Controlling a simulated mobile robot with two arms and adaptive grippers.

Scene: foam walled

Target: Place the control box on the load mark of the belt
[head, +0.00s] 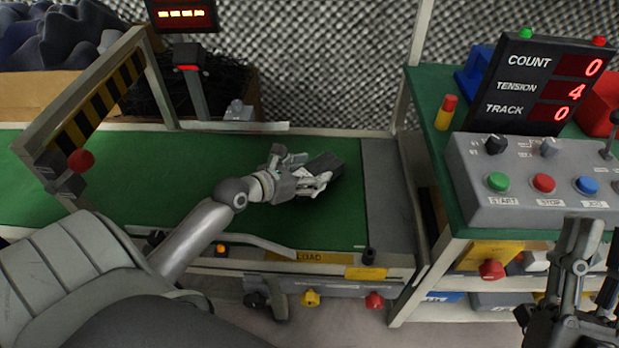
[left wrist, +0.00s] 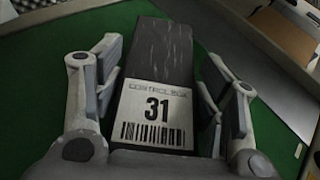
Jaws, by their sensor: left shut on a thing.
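The control box (left wrist: 158,60) is a dark block with a white label that reads "CONTROL BOX 31" over a barcode. In the left wrist view it lies between the two fingers of my left gripper (left wrist: 160,100). In the head view my left gripper (head: 312,182) is shut on the box (head: 325,165), over the green belt (head: 340,215) near its right end. I cannot tell whether the box touches the belt. A yellow "LOAD" label (head: 309,257) is on the belt's front edge, below the gripper. My right gripper (head: 580,235) is at the lower right, away from the belt; its fingertips look close together.
A control panel (head: 540,205) with START, STOP and JOG buttons stands on a green-topped bench at right, under a display (head: 535,85). A striped guard frame (head: 95,105) spans the belt at left. A curved rail (head: 245,240) runs along the front edge.

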